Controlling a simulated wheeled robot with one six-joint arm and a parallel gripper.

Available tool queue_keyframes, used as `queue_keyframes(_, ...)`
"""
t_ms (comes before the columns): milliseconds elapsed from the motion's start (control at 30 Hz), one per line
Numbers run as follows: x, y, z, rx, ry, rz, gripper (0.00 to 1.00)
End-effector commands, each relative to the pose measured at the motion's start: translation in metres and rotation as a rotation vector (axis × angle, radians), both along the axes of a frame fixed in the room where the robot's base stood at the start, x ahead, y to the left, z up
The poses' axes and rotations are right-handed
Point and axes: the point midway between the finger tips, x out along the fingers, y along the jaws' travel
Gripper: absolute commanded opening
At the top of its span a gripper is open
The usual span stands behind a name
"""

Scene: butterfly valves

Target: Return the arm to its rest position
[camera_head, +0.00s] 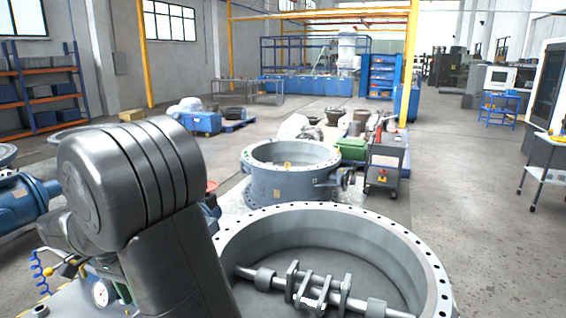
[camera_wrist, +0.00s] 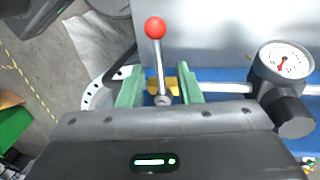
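My gripper (camera_wrist: 160,90) shows in the wrist view, with its two green fingers apart. A metal lever (camera_wrist: 161,70) with a red ball knob (camera_wrist: 155,27) stands in the gap between the fingers as seen from the wrist, and neither finger visibly touches it. I cannot tell how far the lever is from the fingertips.
A pressure gauge (camera_wrist: 285,62) sits right of the gripper, close by; it also shows in the head view (camera_head: 101,293). A large flanged valve body (camera_head: 437,280) stands right of my arm, and another (camera_head: 290,185) behind it. Open floor lies at right.

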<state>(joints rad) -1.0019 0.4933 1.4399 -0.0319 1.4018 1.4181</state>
Motion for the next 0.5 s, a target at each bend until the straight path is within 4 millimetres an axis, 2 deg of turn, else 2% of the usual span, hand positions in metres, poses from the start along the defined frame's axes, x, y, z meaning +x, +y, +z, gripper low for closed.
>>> queue_keyframes(100, -0.002, -0.005, -0.021, -0.003, 0.002, 0.000, 0.32)
queue_keyframes(300, -0.005, -0.010, -0.021, 0.001, 0.000, 0.119, 0.32)
queue_keyframes(500, -0.006, -0.013, -0.020, 0.000, 0.000, 0.164, 0.32)
